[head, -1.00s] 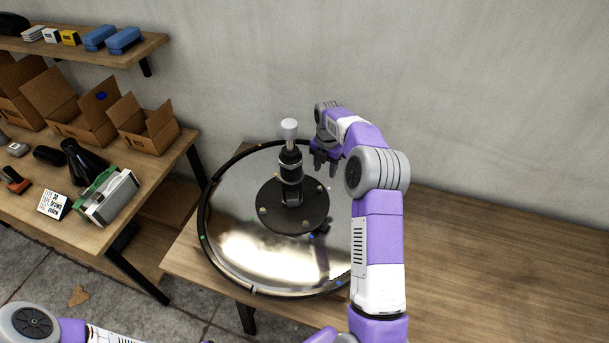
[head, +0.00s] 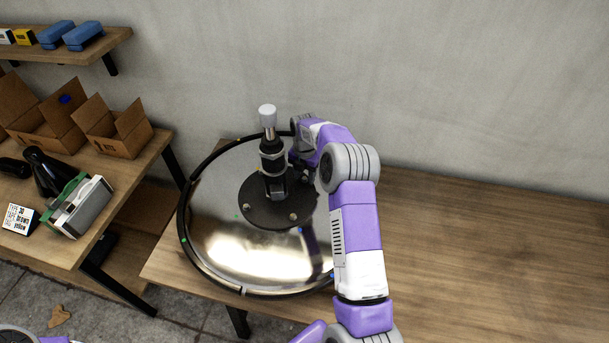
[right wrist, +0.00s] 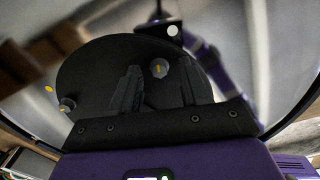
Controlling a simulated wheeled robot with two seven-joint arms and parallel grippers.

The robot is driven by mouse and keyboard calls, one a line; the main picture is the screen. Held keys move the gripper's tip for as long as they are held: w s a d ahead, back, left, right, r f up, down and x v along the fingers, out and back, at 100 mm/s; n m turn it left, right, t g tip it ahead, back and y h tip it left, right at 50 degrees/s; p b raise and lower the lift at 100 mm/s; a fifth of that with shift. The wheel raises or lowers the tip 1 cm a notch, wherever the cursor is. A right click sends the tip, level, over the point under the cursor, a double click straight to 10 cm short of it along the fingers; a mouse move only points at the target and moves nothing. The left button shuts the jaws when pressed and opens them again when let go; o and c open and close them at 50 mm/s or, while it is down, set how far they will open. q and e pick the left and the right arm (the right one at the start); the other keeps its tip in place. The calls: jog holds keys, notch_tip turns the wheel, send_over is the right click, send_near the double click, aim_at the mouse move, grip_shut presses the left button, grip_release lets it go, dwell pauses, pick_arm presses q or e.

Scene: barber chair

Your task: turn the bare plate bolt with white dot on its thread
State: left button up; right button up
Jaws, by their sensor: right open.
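The barber chair's round black base plate (head: 262,215) sits on a shiny chrome dome (head: 220,245), with a dark upright post (head: 272,160) at its centre. Bolts show on the plate, one near its front edge (head: 293,217). My right gripper (head: 306,170) is low over the plate's right side, partly hidden by its own arm. In the right wrist view its jaws (right wrist: 158,90) are open, and a grey bolt with a yellow mark (right wrist: 159,68) appears between and beyond the fingertips. Another bolt (right wrist: 67,104) is at left. I cannot make out a white dot on a thread. My left gripper is out of view.
The post has a white top (head: 267,111) and stands close left of my right gripper. The wooden table (head: 480,250) is clear at right. At left, a bench holds cardboard boxes (head: 118,130) and a green-and-grey device (head: 80,205). A wall is behind.

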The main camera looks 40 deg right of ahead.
grip_shut()
jog(key=shift+m, duration=0.3)
